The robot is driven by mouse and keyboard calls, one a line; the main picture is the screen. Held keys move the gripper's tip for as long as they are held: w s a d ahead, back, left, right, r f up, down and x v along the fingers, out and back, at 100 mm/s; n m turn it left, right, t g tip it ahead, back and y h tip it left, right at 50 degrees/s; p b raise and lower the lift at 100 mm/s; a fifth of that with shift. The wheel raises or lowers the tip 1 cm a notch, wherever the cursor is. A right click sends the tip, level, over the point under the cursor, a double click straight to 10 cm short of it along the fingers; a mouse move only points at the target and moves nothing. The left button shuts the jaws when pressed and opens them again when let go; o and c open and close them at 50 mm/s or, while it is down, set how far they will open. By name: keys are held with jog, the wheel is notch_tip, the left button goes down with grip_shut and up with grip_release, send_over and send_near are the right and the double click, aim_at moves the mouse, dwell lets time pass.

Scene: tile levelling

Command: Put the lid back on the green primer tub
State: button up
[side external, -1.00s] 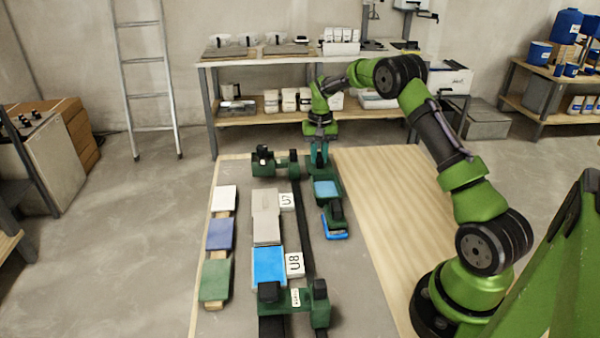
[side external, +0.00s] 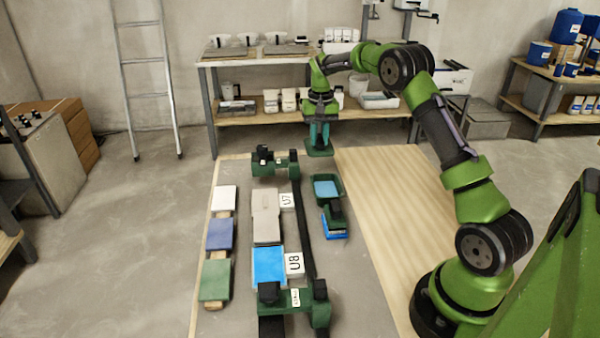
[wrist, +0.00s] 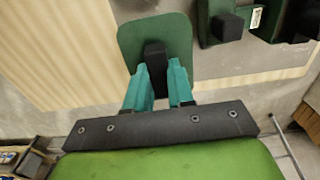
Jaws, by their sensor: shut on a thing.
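The green primer tub (side external: 341,192) stands on the grey worktop, right of the dark rail. It is uncovered, and light blue primer (side external: 326,188) shows inside. My gripper (side external: 319,138) is shut on the black knob of the flat green lid (side external: 320,150), and appears to hold it above the worktop, beyond the tub. In the wrist view, the lid (wrist: 143,32) hangs roughly level, with its black knob (wrist: 155,62) between the teal fingers of my gripper (wrist: 160,82). The tub is not seen in the wrist view.
A green-and-black tool with a blue base (side external: 335,230) sits close in front of the tub. Left of it run the dark rail (side external: 304,230), green clamp blocks (side external: 276,164) and tiles (side external: 268,264). The wooden board (side external: 385,210) to the right is clear.

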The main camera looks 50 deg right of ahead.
aim_at(316, 148)
jog(key=a+r, duration=0.1)
jog(key=r, duration=0.1)
jog(key=shift+s+a+r, duration=0.1)
jog(key=shift+a+r, duration=0.3)
jog(key=s+a, duration=0.7)
jog(key=s, duration=0.2)
jog(key=shift+w+f, duration=0.15)
jog(key=shift+f, duration=2.75)
jog(key=shift+f, duration=0.75)
jog(key=o, duration=1.4)
jog(key=shift+r, duration=0.1)
